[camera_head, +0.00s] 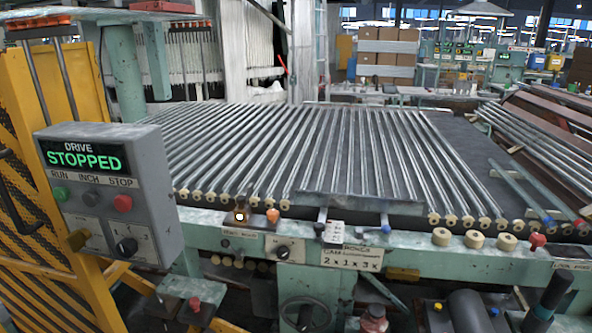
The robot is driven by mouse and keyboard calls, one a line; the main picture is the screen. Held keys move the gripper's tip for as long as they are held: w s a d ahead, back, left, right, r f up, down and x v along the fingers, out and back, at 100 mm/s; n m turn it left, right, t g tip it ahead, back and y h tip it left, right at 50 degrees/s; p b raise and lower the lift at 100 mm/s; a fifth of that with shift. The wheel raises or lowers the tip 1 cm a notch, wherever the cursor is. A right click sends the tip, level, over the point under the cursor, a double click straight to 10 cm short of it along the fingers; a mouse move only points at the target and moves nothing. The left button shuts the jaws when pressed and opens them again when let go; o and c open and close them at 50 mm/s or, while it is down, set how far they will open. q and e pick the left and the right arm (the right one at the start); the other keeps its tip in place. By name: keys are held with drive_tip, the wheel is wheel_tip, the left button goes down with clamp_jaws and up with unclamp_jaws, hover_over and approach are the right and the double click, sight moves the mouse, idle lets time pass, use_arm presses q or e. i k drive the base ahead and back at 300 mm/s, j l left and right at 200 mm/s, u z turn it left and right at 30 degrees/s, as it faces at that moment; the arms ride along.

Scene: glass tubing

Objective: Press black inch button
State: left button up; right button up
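A grey control box (150,185) stands at the left, with a lit green display (85,158) reading "DRIVE STOPPED". Under it, a label strip reads RUN, INCH, STOP. The black inch button (90,198) sits in the middle of the row, below INCH. A green button (61,193) is to its left and a red stop button (123,203) to its right. Neither gripper can be made out, and nothing covers the inch button.
A yellow mesh guard (35,130) stands left of and behind the box. A green machine bed (470,260) with several rows of metal tubes (260,150) fills the middle. More tubes (545,145) lie at the right.

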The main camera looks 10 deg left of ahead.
sight(90, 199)
drive_tip(key=u, duration=1.3)
